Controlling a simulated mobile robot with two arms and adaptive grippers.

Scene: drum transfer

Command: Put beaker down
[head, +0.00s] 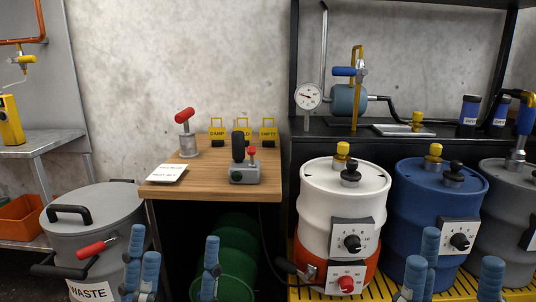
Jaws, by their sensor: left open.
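A small metal cup with a red handle (189,148), which looks like the beaker, stands upright on the wooden-topped table (215,180), towards its back left. No gripper touches it. My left gripper (178,268) is low in front of the table, between the waste bin and the green drum. Its blue fingers are spread apart with nothing between them. My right gripper (455,272) is low at the right, in front of the blue drum. Its blue fingers are also apart and empty. The lower parts of both grippers are cut off by the frame edge.
A white card (167,173), a grey control box (245,173) and several yellow-framed tags share the tabletop. A grey waste bin (95,215) stands left. White (343,203) and blue (432,210) drums stand right, below a black shelf (350,127) with a gauge.

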